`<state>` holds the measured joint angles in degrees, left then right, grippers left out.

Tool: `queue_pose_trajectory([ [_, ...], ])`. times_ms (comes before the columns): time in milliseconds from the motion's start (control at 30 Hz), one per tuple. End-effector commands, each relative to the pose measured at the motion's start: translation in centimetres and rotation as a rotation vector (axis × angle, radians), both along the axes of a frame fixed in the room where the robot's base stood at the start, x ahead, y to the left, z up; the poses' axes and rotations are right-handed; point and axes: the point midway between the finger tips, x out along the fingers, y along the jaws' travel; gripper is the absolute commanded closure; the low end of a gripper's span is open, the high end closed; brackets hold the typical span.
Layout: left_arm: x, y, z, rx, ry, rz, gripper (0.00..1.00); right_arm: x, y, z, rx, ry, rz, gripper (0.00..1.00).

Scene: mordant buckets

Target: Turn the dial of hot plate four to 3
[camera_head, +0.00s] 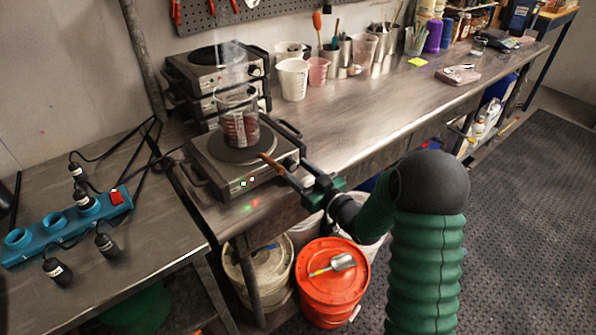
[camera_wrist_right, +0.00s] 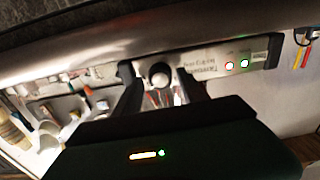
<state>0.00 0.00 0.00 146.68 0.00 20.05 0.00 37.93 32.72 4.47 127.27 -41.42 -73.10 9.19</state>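The front hot plate (camera_head: 215,172) sits near the bench's front edge with a glass beaker of dark red contents (camera_head: 240,125) on its round top. Its number cannot be read. My right gripper (camera_head: 283,172) is at the right part of its front face and hides the dial in the head view. In the right wrist view, the round pale dial (camera_wrist_right: 160,75) lies between the two dark fingers of my right gripper (camera_wrist_right: 160,88). The fingers stand apart, one on each side; contact is not clear. The dial's setting cannot be read. My left gripper is not in view.
Two lit lamps (camera_wrist_right: 236,65) show on the front panel. More hot plates (camera_head: 212,75) are stacked behind. Cups (camera_head: 292,80) stand to the right. A blue power strip (camera_head: 60,228) with black plugs lies at left. An orange bucket (camera_head: 330,285) stands below the bench.

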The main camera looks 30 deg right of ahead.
Motion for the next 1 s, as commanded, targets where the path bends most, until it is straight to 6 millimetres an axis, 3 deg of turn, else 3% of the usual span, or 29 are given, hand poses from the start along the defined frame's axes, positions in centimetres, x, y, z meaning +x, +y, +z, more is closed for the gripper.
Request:
queue_pose_trajectory([
  [33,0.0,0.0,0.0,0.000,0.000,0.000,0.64,0.0,0.0,0.0,0.000,0.000,0.000,0.60],
  [333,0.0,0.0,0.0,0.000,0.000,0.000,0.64,0.0,0.0,0.0,-0.001,0.000,-0.001,0.99],
  [667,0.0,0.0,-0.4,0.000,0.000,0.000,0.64,0.0,0.0,-0.1,-0.030,-0.004,-0.001,1.00],
  [1000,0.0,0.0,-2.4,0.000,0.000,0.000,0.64,0.0,0.0,-0.3,-0.223,-0.023,-0.001,1.00],
])
